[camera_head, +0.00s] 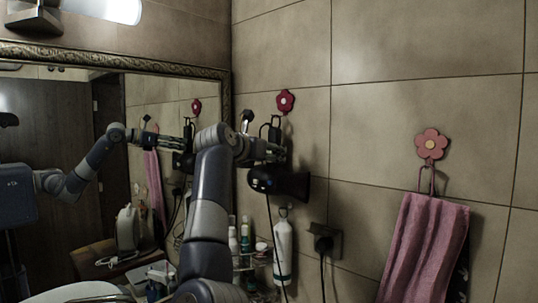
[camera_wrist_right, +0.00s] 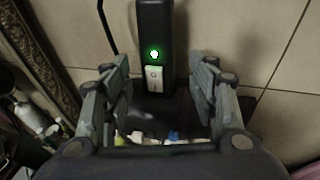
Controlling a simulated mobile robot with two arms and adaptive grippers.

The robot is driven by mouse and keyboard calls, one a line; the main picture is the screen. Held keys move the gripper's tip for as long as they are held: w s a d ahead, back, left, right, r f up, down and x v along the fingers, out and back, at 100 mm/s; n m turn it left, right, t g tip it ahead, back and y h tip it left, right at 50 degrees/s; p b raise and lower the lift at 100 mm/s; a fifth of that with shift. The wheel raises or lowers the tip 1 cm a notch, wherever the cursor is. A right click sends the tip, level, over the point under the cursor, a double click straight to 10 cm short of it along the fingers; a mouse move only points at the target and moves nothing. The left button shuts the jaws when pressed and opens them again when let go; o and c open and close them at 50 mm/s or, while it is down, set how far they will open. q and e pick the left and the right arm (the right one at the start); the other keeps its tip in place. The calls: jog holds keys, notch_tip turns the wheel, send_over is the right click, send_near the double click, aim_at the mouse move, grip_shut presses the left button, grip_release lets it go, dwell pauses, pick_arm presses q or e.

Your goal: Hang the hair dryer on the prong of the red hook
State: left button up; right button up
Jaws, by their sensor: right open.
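The red flower-shaped hook (camera_head: 285,101) is on the tiled wall near the mirror. The black hair dryer (camera_head: 285,184) is below it, close to the wall, barrel roughly level and handle upward. A thin dark loop shows between the flower and the dryer; whether it sits on the prong I cannot tell. My right gripper (camera_head: 268,150) is at the dryer's handle, just below the hook. In the right wrist view the gripper (camera_wrist_right: 160,95) is open, with the handle (camera_wrist_right: 156,40), its green light and pale switch, between the spread fingers, with visible gaps. My left gripper is out of view.
A pink flower hook (camera_head: 432,144) holds a pink towel (camera_head: 425,245) at the right. A white bottle (camera_head: 282,250) and a socket with a plug (camera_head: 323,243) are below the dryer. The framed mirror (camera_head: 110,120) reflects my arm. The wall between both hooks is bare.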

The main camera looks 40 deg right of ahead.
jog(key=v, duration=1.1)
jog(key=shift+a, duration=0.25)
